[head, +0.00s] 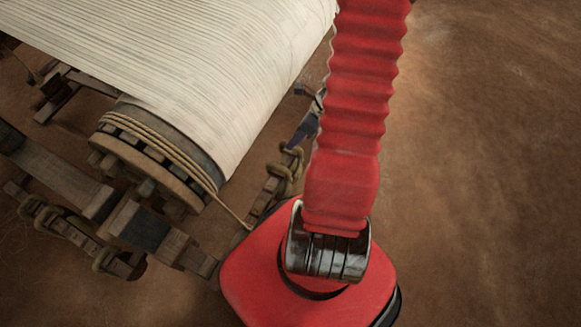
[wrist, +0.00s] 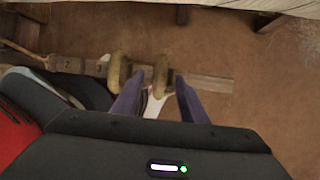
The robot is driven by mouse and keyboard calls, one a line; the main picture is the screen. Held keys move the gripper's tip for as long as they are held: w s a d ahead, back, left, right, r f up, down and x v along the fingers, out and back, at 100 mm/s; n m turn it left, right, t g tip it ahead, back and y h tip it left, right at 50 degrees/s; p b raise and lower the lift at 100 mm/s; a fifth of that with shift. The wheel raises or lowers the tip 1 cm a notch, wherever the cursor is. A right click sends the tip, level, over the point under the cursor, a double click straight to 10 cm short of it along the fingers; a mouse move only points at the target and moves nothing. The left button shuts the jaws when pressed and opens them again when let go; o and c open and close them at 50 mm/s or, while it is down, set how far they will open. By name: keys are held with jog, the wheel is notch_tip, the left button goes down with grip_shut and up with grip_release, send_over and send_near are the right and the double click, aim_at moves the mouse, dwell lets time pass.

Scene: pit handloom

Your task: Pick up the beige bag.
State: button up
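My gripper (wrist: 158,92) shows in the wrist view as two bluish fingers set apart, with a clear gap between them. A small pale, whitish patch (wrist: 154,105) shows between the fingers; it may be part of the beige bag, but too little shows to tell. I cannot tell whether either finger touches it. No beige bag can be made out for certain in the head view. There, a small dark blue piece (head: 305,126) beside my red arm looks like part of my gripper; the rest is hidden behind the arm.
The loom's cloth roller (head: 150,160) with pale cloth (head: 200,60) stands left of my arm. Wooden beams (head: 70,185) with rope lashings lie around it. In the wrist view, a beam (wrist: 205,84) with rope loops (wrist: 118,70) crosses by the fingers. Bare floor (head: 480,170) is clear at right.

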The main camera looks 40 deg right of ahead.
jog(key=shift+x, duration=1.35)
jog(key=shift+c, duration=0.5)
grip_shut()
jog(key=shift+d, duration=0.1)
